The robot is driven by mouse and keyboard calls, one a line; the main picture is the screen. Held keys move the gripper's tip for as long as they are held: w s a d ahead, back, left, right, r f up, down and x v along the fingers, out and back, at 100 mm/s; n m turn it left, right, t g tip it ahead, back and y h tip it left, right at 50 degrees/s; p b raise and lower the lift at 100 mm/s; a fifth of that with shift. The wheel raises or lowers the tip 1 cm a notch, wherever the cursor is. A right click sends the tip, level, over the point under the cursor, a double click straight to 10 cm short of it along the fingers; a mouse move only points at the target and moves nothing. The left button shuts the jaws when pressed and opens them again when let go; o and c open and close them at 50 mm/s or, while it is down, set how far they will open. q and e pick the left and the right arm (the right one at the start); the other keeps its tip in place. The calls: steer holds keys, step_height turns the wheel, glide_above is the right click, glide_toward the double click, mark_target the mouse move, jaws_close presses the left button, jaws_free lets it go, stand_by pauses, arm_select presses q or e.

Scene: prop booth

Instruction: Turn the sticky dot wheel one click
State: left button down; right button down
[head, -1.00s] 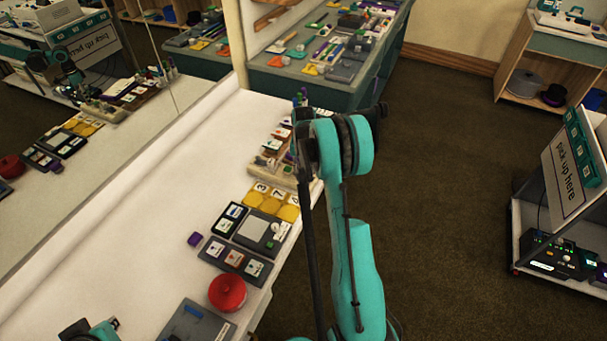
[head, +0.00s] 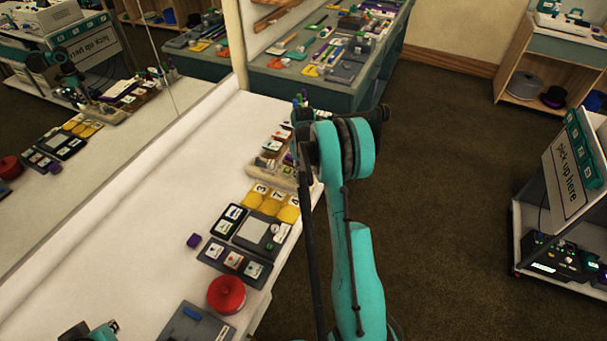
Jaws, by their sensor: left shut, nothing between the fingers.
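I cannot tell for sure which object is the sticky dot wheel. A red round object with a small knob (head: 227,294) sits near the front edge of the white table. My left gripper (head: 92,332) shows only in part at the bottom left, over the table and left of the red object. It is shut and touches nothing that I can see. My right arm rises at the centre right and bends over the table's right edge; its gripper is hidden behind the arm.
Near the table's right edge are yellow number cards (head: 271,201), a grey pad with a knob (head: 257,231), a picture-card tray (head: 235,260) and a marker stand (head: 268,166). A purple cube (head: 194,241) lies left of them. The table's left part is bare, beside a mirror.

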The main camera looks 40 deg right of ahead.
mark_target(303, 176)
steer(key=c, duration=1.2)
jaws_free()
steer(key=shift+o, duration=0.2)
step_height(303, 176, up, 12)
